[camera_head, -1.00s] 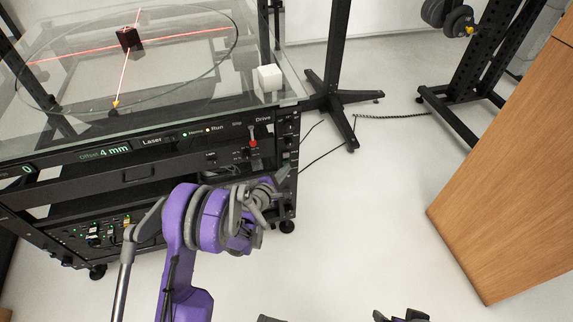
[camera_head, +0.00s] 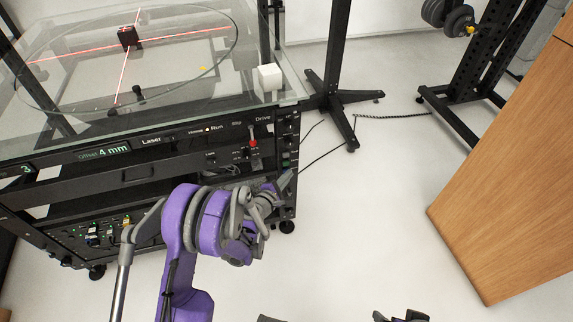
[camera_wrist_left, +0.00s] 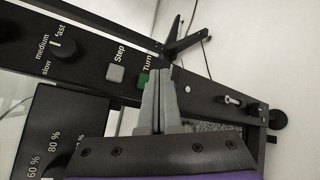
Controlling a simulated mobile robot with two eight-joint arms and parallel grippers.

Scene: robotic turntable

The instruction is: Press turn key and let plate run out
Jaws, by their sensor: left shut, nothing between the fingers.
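The glass turntable plate (camera_head: 75,101) lies on the black rig at the upper left, with red laser lines across it. A yellow mark (camera_head: 203,69) shows on its right part. The green Turn key (camera_wrist_left: 142,80) is on the side panel beside the grey Step key (camera_wrist_left: 116,73). My left gripper (camera_wrist_left: 160,85) is shut and empty, its fingertips at the Turn key and partly covering it. I cannot tell whether they touch. In the head view the left gripper (camera_head: 284,182) is by the rig's right front corner. Dark parts at the bottom edge may be my right gripper.
The front panel (camera_head: 140,150) has a lit Run lamp, a dark Home lamp, a counter reading 3 and a red-tipped Drive lever (camera_head: 253,143). A white cube (camera_head: 268,77) sits on the glass corner.

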